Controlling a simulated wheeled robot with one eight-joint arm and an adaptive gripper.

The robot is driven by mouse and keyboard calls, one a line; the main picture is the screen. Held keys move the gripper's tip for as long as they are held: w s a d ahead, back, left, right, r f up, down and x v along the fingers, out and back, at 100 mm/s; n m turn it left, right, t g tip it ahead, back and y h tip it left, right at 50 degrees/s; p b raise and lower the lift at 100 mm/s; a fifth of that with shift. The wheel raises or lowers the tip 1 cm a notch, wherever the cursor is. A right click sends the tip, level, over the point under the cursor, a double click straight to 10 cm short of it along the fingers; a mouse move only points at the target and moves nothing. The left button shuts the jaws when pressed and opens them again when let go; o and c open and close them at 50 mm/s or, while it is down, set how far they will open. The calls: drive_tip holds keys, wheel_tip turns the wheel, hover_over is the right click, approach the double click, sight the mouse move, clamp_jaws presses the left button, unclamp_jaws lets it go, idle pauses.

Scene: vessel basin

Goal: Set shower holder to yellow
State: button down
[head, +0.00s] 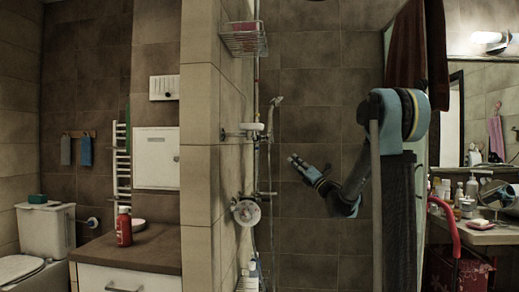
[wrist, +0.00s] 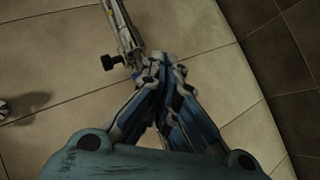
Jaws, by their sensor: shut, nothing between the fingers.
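A hand shower (head: 277,101) shows in the head view beside a thin upright pipe on the tiled shower wall. In the wrist view a metal bar (wrist: 123,22) with a black knob (wrist: 112,62) runs down from the top edge. My gripper (head: 293,160) is to the right of the pipe in the head view. In the wrist view my gripper (wrist: 160,65) is shut and empty, its fingertips close to the bar's lower end. I cannot tell whether they touch.
A round shower valve (head: 246,212) sits low on the pale tiled wall, and a wire basket (head: 243,38) hangs above. A red bottle (head: 124,227) stands on a cabinet (head: 150,248) at the left. A cluttered counter (head: 480,236) is at the right.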

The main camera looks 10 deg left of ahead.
sight(263, 138)
drive_tip(key=s+a+f+n+g+y, duration=0.4)
drive_tip(key=a+n+g, duration=0.2)
drive_tip(key=n+g, duration=0.7)
drive_tip(key=d+r+x, duration=0.1)
drive_tip(key=r+x, duration=0.1)
drive_tip(key=x, duration=1)
drive_tip(key=shift+r, duration=0.4)
wheel_tip(263, 138, up, 8)
drive_tip(key=shift+n, duration=0.3)
drive_tip(key=shift+f, duration=0.1)
